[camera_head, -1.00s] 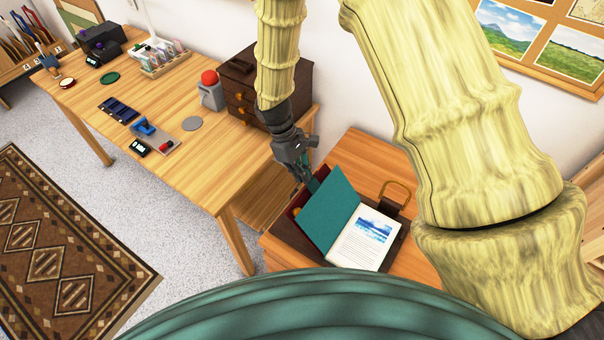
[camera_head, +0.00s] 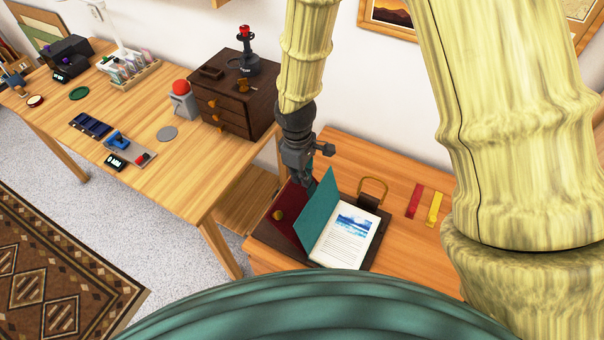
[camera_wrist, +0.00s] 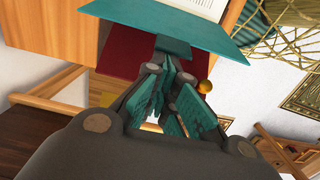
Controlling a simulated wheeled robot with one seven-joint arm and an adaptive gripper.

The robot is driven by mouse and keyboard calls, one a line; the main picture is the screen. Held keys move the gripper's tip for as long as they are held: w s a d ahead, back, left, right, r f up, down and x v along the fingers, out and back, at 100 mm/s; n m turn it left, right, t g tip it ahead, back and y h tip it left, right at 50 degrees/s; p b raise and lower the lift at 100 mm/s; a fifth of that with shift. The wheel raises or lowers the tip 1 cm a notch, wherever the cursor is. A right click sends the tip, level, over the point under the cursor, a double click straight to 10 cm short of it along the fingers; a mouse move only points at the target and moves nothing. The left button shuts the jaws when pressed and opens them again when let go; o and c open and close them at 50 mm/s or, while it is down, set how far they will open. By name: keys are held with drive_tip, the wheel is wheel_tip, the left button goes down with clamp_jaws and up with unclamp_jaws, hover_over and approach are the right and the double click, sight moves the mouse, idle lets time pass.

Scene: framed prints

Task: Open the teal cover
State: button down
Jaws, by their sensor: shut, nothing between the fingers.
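The teal cover (camera_head: 317,213) of a book stands tilted up on the left of an open printed page (camera_head: 344,238), on a small wooden table. A dark red surface with a gold knob (camera_head: 278,215) shows to the left of the cover. In the wrist view the teal cover (camera_wrist: 165,27) spans the top, with the red surface (camera_wrist: 125,55) beyond my fingers. My gripper (camera_head: 311,183) is shut and empty at the upper left edge of the cover, close to it; whether it touches is unclear. Its fingers also show in the wrist view (camera_wrist: 178,85).
A brass loop on a dark block (camera_head: 368,200) stands right of the page. Red (camera_head: 415,201) and yellow (camera_head: 434,209) strips lie further right. A dark drawer cabinet (camera_head: 240,98) stands on the long table at left, near my arm.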

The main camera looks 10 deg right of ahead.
idle(0.3)
drive_tip(key=shift+w+a+f, duration=0.35)
drive_tip(key=shift+w+a, duration=0.3)
drive_tip(key=shift+w+a+f, duration=0.3)
drive_tip(key=shift+w+a, duration=0.3)
drive_tip(key=shift+w+a+r, duration=0.1)
drive_tip(key=shift+w+r, duration=0.05)
drive_tip(key=shift+w, duration=0.1)
wheel_tip(320, 180, up, 10)
drive_tip(key=b, duration=0.2)
drive_tip(key=shift+s+b, duration=0.3)
drive_tip(key=shift+b, duration=0.1)
